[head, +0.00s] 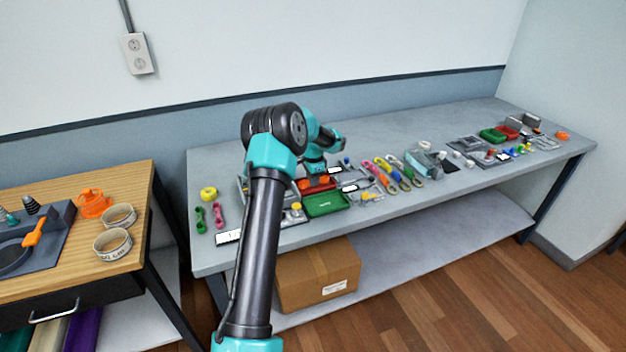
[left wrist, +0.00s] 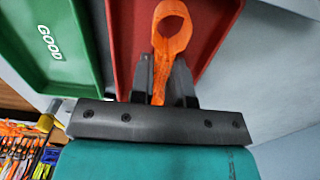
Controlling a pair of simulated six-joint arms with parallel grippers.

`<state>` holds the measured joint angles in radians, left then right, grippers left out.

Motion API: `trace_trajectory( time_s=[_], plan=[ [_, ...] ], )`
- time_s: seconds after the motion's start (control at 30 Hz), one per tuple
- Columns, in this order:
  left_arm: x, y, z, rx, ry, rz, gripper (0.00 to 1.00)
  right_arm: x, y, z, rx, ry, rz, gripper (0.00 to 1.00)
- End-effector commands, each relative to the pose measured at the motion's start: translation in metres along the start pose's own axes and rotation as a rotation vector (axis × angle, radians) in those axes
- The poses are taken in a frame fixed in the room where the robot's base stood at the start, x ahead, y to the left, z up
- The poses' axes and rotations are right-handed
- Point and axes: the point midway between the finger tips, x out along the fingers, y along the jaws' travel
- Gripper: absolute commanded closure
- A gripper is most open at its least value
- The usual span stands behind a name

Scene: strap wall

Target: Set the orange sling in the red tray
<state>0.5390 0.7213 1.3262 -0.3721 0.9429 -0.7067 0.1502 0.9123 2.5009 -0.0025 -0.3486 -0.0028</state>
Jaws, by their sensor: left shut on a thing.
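The orange sling (left wrist: 164,62) is a flat strap with a round loop at its far end. My left gripper (left wrist: 162,78) is shut on its near end in the left wrist view. The loop lies over the red tray (left wrist: 212,22); I cannot tell whether it touches the tray floor. In the head view the red tray (head: 320,188) is on the grey bench, with orange showing in it. My left gripper there (head: 318,172) points down at the tray, its tips partly hidden by the arm. My right gripper is not in view.
A green tray (head: 325,204) marked GOOD adjoins the red tray. Several coloured straps (head: 385,172) lie to its right, and a yellow roll (head: 208,194) to its left. A cardboard box (head: 318,275) stands below. The bench's back strip is clear.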

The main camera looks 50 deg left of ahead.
Motion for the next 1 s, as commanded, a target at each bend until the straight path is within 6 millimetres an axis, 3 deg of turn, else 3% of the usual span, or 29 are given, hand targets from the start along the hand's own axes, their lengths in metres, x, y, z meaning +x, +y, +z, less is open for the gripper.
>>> trace_trajectory(
  time_s=[0.03,0.07,0.33,0.5,0.73,1.0],
  plan=[
    [-0.0001,0.0000,0.0000,0.000,0.000,0.000,1.00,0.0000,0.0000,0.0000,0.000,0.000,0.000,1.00],
    [-0.0001,0.0000,0.0000,0.000,0.000,0.000,0.82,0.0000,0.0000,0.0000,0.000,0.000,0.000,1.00],
    [-0.0002,0.0000,0.0000,0.000,0.000,0.000,0.56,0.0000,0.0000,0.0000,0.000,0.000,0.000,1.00],
    [-0.0002,0.0000,0.0000,0.000,0.000,0.000,0.54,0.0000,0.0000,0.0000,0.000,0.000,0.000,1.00],
    [-0.0002,0.0000,0.0000,0.000,0.000,0.000,0.33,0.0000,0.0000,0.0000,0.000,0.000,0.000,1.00],
    [-0.0014,0.0000,-0.0001,0.000,0.000,0.000,0.33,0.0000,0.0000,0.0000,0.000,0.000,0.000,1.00]
  ],
)
